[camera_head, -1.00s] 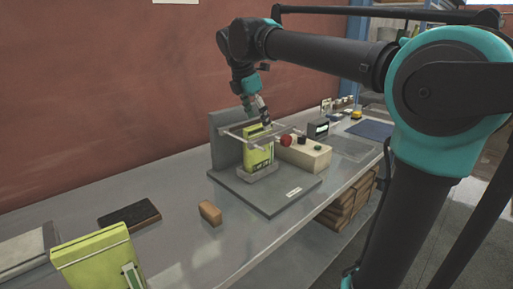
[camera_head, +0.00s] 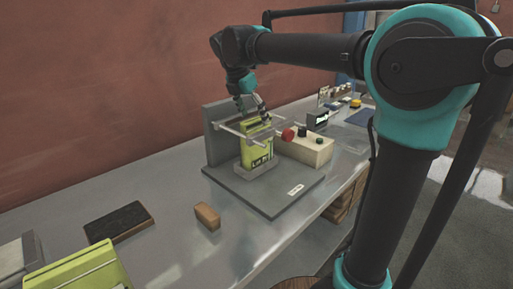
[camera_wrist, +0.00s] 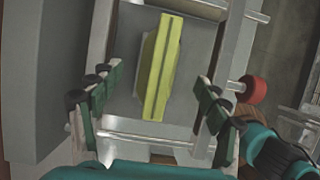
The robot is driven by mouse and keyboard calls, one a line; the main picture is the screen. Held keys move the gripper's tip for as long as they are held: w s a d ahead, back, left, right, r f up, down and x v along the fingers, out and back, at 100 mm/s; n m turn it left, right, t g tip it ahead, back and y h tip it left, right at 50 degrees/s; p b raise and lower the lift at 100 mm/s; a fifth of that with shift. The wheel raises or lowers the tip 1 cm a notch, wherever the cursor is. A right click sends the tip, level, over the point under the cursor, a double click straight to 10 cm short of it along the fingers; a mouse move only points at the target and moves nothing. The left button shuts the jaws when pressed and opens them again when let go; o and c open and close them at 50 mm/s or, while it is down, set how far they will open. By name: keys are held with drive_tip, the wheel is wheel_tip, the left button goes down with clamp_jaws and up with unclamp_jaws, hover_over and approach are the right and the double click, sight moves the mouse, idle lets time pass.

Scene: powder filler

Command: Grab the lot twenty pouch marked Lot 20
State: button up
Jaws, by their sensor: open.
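A yellow-green pouch (camera_head: 257,152) stands upright in the filler's grey holder, with dark print on its front too small to read surely. In the wrist view its top edge (camera_wrist: 160,68) shows as a narrow strip between the fingers. My gripper (camera_wrist: 157,80) is open, with one finger on each side of the pouch and gaps to both. In the head view my gripper (camera_head: 254,108) is just above the pouch top. A second yellow-green pouch (camera_head: 75,272) is at the lower left, cut off by the frame, with no label visible.
Pale rails (camera_head: 228,127) flank the standing pouch. A cream box (camera_head: 310,150) with a red knob (camera_head: 288,134) stands to its right. A grey upright plate (camera_head: 214,140) is at its left. A brown block (camera_head: 207,216) and a dark flat pad (camera_head: 119,221) lie on the bench.

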sight(259, 128)
drive_tip(key=x, duration=0.6)
drive_tip(key=shift+w+d+f, duration=0.1)
drive_tip(key=shift+d+f, duration=0.05)
drive_tip(key=shift+w+d+f, duration=0.1)
drive_tip(key=shift+w+f, duration=0.05)
drive_tip(key=shift+f, duration=0.3)
drive_tip(key=shift+f, duration=0.25)
idle(0.3)
clamp_jaws()
idle(0.4)
